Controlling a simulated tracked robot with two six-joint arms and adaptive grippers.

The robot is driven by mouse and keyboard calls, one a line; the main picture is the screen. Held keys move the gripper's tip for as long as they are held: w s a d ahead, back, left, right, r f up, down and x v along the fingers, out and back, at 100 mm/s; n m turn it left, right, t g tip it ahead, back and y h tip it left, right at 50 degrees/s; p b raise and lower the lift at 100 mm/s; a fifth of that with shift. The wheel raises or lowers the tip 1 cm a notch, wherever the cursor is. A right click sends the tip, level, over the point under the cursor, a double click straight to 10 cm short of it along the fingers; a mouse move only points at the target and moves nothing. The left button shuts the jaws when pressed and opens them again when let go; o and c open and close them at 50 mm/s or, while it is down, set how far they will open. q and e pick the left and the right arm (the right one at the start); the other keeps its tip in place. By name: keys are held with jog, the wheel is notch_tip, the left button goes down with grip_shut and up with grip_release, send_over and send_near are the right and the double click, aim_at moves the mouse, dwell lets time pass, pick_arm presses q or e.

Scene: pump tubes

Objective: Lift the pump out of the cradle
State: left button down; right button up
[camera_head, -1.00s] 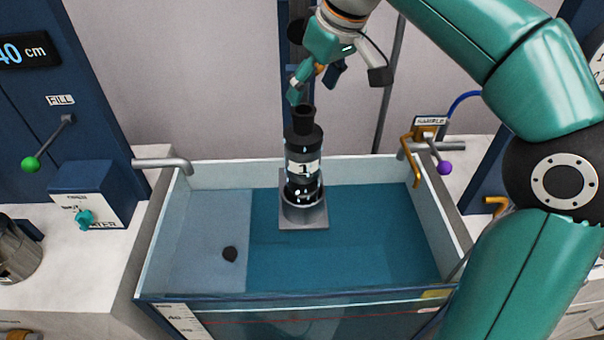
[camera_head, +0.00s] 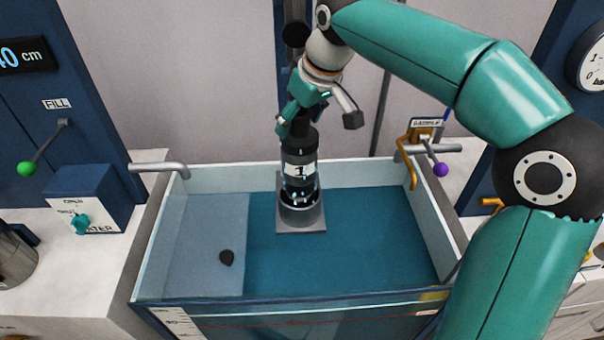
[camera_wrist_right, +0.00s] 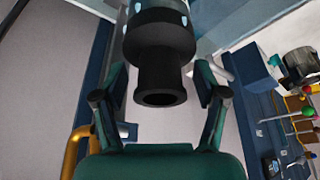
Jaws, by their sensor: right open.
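The pump (camera_head: 300,167) is a dark cylinder with a white label marked 1. It stands upright in the grey cradle (camera_head: 302,217) in the water tank. My right gripper (camera_head: 299,122) is at the pump's top, coming from above. In the right wrist view the pump's black neck (camera_wrist_right: 160,80) lies between the two spread fingers of the right gripper (camera_wrist_right: 160,95), with gaps on both sides. The gripper is open. In the head view the fingers partly cover the neck. My left gripper is not in view.
A grey spout (camera_head: 160,167) reaches over the left wall. A purple-knobbed lever (camera_head: 440,169) and an orange pipe (camera_head: 411,170) are at the right.

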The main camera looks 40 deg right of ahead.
grip_shut()
jog(key=shift+w+r, duration=0.2)
jog(key=shift+r, duration=0.05)
jog(key=shift+r, duration=0.1)
